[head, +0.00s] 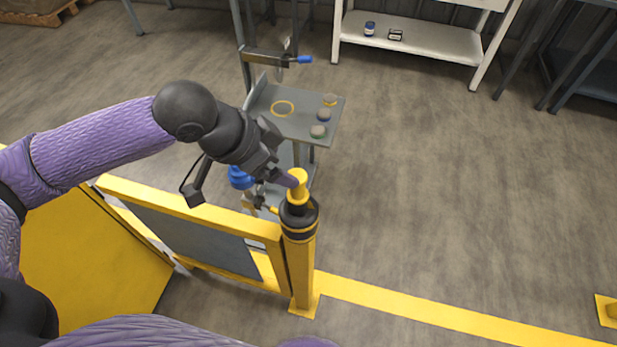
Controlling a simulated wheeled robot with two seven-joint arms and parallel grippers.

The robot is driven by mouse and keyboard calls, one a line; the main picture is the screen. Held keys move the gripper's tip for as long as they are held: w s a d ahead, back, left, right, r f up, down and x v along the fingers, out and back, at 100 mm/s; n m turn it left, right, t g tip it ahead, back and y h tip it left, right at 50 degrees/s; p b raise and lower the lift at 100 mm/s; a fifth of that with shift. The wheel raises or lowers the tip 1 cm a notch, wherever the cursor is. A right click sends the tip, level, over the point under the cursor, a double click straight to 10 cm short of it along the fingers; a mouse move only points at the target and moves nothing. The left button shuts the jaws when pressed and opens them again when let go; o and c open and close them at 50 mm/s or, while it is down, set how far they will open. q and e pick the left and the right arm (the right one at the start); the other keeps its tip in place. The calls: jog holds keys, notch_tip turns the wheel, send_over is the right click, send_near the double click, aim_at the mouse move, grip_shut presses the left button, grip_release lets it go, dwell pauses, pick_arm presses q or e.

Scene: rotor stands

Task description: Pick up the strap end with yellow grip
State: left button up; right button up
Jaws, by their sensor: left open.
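A yellow grip (299,190) stands upright on the black top (299,220) of a yellow post, right of the picture's middle-left. I take it for the strap end's grip; no length of strap clearly shows. My left gripper (278,160) reaches in from the upper left and is open. Nothing shows held between the fingers. My right gripper is out of view.
A yellow-framed barrier panel (190,210) joins the post on its left. Behind it stands a grey stand (330,115) with several round pieces and a blue-handled clamp (265,57). A white shelf (425,40) is at the back.

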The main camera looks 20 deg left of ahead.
aim_at(302, 180)
pick_arm(q)
jog(key=b+x, duration=0.1)
jog(key=x, duration=0.4)
jog(key=s+b+x, duration=0.1)
jog(key=x, duration=0.1)
jog(key=shift+w+d+f+b, duration=0.1)
jog(key=shift+d+f+b, duration=0.15)
jog(key=shift+f+b, duration=0.1)
jog(key=shift+c, duration=0.3)
grip_shut()
